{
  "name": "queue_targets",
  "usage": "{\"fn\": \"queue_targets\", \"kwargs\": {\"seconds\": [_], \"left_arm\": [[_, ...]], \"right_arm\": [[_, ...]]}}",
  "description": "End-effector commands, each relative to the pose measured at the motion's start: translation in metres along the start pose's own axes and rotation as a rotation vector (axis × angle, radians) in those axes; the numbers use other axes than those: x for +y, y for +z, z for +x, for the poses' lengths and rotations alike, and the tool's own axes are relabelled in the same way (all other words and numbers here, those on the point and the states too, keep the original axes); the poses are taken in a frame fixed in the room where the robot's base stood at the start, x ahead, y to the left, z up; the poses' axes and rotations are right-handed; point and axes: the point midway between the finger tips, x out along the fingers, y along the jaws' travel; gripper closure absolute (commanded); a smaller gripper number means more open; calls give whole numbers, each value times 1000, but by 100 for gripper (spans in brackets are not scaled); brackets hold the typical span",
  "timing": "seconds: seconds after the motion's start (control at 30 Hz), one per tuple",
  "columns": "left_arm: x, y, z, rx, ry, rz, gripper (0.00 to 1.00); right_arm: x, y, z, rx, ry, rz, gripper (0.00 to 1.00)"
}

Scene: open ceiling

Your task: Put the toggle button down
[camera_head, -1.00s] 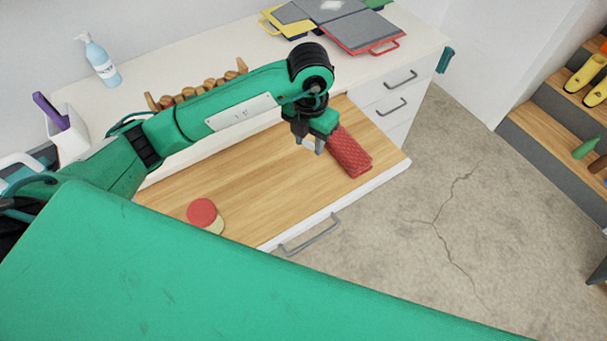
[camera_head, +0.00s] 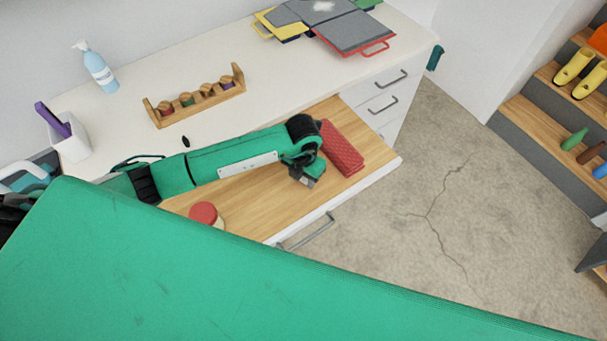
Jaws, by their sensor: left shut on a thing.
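My left gripper (camera_head: 309,180) is low over the wooden floor of the open drawer (camera_head: 245,208), toward its right end and just left of the red textured box (camera_head: 341,148). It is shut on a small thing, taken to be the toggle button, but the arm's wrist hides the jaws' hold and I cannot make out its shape. I cannot tell whether it touches the drawer floor. My right gripper is not in view.
A round red-topped object (camera_head: 205,213) sits in the drawer's left part. On the counter (camera_head: 290,75) are a wooden rack (camera_head: 198,100), a blue bottle (camera_head: 101,68), folders (camera_head: 350,33) and a small dark oval object (camera_head: 185,141). My green body covers the foreground.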

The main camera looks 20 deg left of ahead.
Motion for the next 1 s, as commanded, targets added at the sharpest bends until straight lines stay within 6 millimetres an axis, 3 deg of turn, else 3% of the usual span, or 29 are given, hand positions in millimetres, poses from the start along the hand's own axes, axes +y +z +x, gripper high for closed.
{"fn": "queue_targets", "kwargs": {"seconds": [0.27, 0.3, 0.4, 0.8, 1.0], "left_arm": [[0, 0, 4, -1, 0, 0, 84], [0, 0, 3, -1, 0, 0, 59], [0, 0, 2, -1, 0, -1, 41], [0, 1, -4, -2, -1, 0, 41], [0, 2, -38, -7, -1, 1, 41]], "right_arm": [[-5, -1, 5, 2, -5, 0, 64], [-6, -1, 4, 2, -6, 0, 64], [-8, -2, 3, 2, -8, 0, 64], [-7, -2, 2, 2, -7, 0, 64], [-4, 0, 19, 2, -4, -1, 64]]}}
